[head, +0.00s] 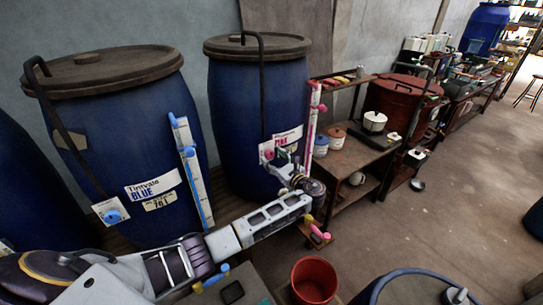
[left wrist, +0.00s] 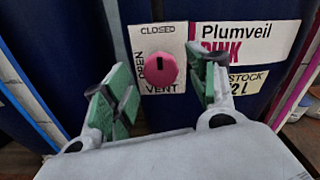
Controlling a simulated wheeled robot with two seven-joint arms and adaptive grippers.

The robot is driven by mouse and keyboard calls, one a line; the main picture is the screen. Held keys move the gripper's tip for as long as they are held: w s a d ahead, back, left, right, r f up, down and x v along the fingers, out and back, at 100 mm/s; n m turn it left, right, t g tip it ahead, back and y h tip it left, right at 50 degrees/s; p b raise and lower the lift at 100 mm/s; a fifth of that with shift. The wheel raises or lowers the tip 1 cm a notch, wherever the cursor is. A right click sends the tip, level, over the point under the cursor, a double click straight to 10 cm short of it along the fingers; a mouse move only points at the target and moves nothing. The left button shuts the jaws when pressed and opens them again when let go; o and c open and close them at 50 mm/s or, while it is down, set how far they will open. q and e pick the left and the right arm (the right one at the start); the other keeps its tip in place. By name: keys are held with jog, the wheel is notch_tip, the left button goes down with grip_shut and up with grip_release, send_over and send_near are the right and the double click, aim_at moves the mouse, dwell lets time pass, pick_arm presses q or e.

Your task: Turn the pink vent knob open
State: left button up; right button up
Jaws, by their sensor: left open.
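The pink vent knob (left wrist: 160,69) is round, on a white plate (left wrist: 150,35) marked CLOSED at the top, OPEN at the left and VENT below. A dark mark on the knob points up toward CLOSED. The plate is on the blue Plumveil PINK vat (head: 262,100), beside its label (left wrist: 246,38). My left gripper (left wrist: 165,100) is open, its green-padded fingers spread left and right of the knob, apart from it. In the head view my left gripper (head: 283,163) is in front of the vat's label. My right gripper is not in view.
The Tintvale BLUE vat (head: 95,110) stands to the left. A white-and-blue upright gauge (head: 192,170) and a pink-and-white one (head: 311,125) flank the Plumveil vat. A wooden shelf (head: 360,155) is to the right. A red bucket (head: 314,280) is in front.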

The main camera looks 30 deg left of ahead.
pick_arm(q)
jog(key=shift+x, duration=1.1)
jog(key=c, duration=1)
jog(key=shift+c, duration=0.2)
